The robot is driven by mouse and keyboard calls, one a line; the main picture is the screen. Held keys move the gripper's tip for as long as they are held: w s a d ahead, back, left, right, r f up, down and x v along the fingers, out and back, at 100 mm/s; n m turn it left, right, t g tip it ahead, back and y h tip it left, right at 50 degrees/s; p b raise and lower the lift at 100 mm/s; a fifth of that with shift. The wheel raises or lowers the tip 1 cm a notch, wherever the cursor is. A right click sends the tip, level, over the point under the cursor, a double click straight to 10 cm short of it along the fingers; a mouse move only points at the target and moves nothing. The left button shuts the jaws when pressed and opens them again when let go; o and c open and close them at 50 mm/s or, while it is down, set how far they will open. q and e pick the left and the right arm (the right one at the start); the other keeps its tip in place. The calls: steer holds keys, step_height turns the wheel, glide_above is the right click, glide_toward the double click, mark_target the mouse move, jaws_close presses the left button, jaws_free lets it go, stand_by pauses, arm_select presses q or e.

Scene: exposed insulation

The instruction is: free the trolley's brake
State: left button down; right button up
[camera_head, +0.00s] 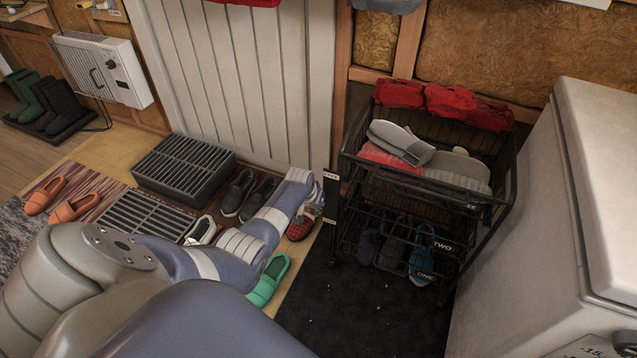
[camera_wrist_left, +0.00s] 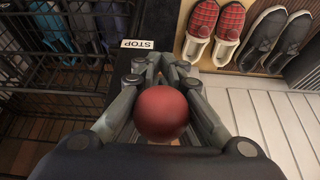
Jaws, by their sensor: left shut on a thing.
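The trolley (camera_head: 487,232) is a black wire-basket cart standing on a dark mat. A dark upright plate (camera_head: 331,200) at its left front carries a white FREE label (camera_head: 331,175) at the top and a lower label too small to read. In the left wrist view a white STOP label (camera_wrist_left: 137,44) shows beyond my fingers. My left gripper (camera_wrist_left: 160,70) is shut on a round red knob (camera_wrist_left: 162,115). In the head view my left gripper (camera_head: 314,200) is beside the plate, mostly hidden by my arm. The knob's lever is hidden. My right gripper is not in view.
The trolley holds shoes and red cloth (camera_head: 400,93). A white cabinet (camera_head: 540,220) stands close on its right. Shoes, including a green one (camera_head: 268,281), and a grated box (camera_head: 183,170) line the left floor. The dark mat (camera_head: 350,305) in front is clear.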

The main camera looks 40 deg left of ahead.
arm_select(q)
steer(key=shift+r+g+h+b, duration=0.2)
steer(key=shift+r+g+b, duration=0.2)
steer(key=shift+g, duration=0.3)
steer(key=shift+r+g+h+b, duration=0.2)
steer(key=shift+r+g+b, duration=0.15)
steer(key=shift+g, duration=0.35)
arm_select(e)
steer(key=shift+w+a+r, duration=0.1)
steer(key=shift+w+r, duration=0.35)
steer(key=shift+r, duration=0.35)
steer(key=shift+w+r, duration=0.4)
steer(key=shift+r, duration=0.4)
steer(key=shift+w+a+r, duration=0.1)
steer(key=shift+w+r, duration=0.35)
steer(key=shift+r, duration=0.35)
arm_select(q)
steer(key=c, duration=1.6)
jaws_free()
steer(key=shift+w, duration=0.1)
steer(key=shift+c, duration=0.2)
steer(key=shift+s+d+r, duration=0.1)
steer(key=shift+s+r, duration=0.2)
steer(key=shift+r, duration=1.65)
steer(key=shift+s+d+r, duration=0.1)
steer(key=shift+s+r, duration=0.25)
steer(key=shift+r, duration=1.6)
steer(key=shift+s+r, duration=0.3)
steer(key=shift+r, duration=1.65)
